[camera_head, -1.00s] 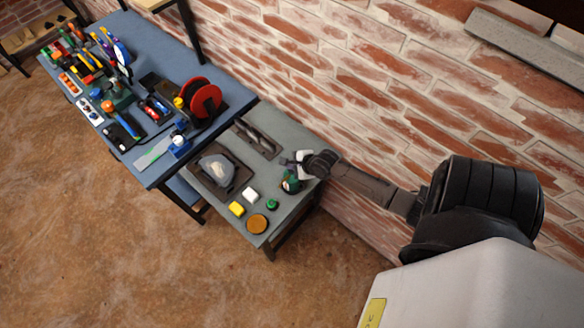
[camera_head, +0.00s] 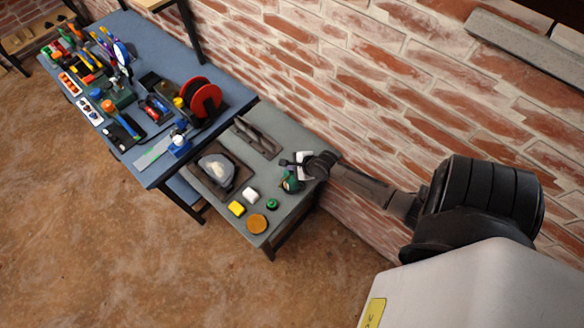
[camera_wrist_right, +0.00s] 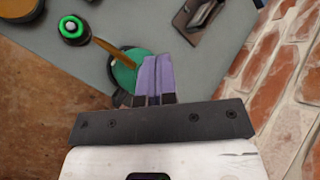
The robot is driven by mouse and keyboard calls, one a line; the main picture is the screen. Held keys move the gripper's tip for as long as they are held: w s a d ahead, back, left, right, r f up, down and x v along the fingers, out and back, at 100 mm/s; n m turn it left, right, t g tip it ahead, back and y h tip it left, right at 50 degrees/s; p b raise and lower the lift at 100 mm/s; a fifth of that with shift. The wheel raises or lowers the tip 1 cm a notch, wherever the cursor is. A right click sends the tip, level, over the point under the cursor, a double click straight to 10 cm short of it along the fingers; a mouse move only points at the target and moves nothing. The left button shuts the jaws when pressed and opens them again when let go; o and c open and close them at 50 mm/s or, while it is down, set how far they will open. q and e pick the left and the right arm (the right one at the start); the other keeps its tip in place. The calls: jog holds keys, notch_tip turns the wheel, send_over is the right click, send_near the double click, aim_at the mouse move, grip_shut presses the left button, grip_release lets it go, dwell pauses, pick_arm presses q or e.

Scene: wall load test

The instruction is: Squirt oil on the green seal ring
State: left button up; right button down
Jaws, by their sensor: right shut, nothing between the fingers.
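The green oil can (camera_head: 290,185) stands near the right edge of the low grey table. In the right wrist view its round green body (camera_wrist_right: 124,74) shows, with a thin brownish spout (camera_wrist_right: 108,48) pointing toward the seal ring. The green seal ring (camera_wrist_right: 71,27) sits on a small dark round piece; in the head view it is a small green spot (camera_head: 272,204) in front of the can. My right gripper (camera_head: 291,163) is at the can. Its purple fingers (camera_wrist_right: 153,62) are shut together and empty, overlapping the can's edge; I cannot tell whether they touch it. My left gripper is out of view.
A yellow block (camera_head: 236,208), a white block (camera_head: 252,194) and an orange-brown disc (camera_head: 257,224) lie near the ring. The brick wall (camera_head: 380,110) runs close behind. A blue bench (camera_head: 152,176) with tools stands left.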

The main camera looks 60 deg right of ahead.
jog(key=shift+f+b, duration=0.4)
jog(key=shift+f, duration=0.4)
dwell(0.5)
jog(key=shift+r, duration=0.15)
dwell(0.3)
jog(key=shift+r+p, duration=1.3)
jog(key=shift+p, duration=0.4)
notch_tip(320, 180, up, 5)
jog(key=p, duration=0.6)
